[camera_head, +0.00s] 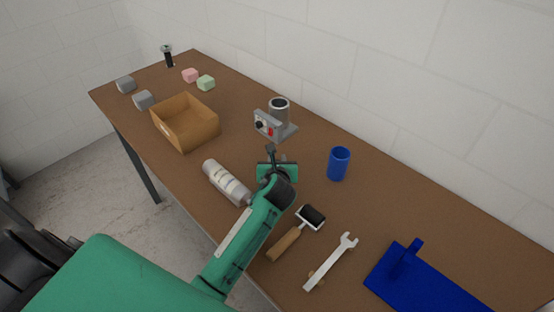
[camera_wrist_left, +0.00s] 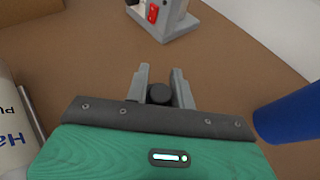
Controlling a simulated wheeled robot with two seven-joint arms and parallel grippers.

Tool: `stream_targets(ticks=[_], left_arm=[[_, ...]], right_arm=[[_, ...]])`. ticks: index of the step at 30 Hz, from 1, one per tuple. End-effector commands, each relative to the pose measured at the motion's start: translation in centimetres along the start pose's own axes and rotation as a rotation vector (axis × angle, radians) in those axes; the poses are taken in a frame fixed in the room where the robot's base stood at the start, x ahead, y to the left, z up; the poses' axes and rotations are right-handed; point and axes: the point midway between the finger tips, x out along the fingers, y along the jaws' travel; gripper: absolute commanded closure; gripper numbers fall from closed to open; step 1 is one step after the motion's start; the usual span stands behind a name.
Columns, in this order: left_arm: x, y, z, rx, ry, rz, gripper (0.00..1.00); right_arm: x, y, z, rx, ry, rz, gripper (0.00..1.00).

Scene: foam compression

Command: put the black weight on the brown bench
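The black weight (camera_wrist_left: 159,93) shows as a small dark round shape between the two fingers of my left gripper (camera_wrist_left: 160,82) in the left wrist view. Both fingers appear to touch its sides, and its lower part is hidden. In the head view my left gripper (camera_head: 271,153) is over the middle of the brown bench (camera_head: 310,170), just in front of the grey device; the weight is hard to make out there. The bench also shows in the left wrist view (camera_wrist_left: 90,60). My right gripper is not in view.
A grey device with a red switch (camera_head: 275,125) stands beyond the gripper. A white bottle (camera_head: 226,182) lies left of it; a blue cup (camera_head: 339,164) stands right. A brown box (camera_head: 185,123), brush (camera_head: 292,235), wrench (camera_head: 330,262) and blue stand (camera_head: 415,285) are around.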

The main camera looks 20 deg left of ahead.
Motion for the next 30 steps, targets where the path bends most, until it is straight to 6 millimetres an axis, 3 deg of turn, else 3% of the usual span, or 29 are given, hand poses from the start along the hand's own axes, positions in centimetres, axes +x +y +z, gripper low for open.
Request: stream_targets(ticks=[3, 14, 30], left_arm=[[0.0, 0.0, 0.0, -0.001, 0.001, 0.000, 0.57], [-0.4, 0.0, 0.2, -0.002, 0.000, 0.000, 0.57], [-10.2, 0.0, 0.1, -0.001, 0.000, -0.001, 0.57]], right_arm=[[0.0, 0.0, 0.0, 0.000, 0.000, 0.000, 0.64], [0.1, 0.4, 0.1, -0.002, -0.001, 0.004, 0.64], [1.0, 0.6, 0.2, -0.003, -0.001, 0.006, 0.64]])
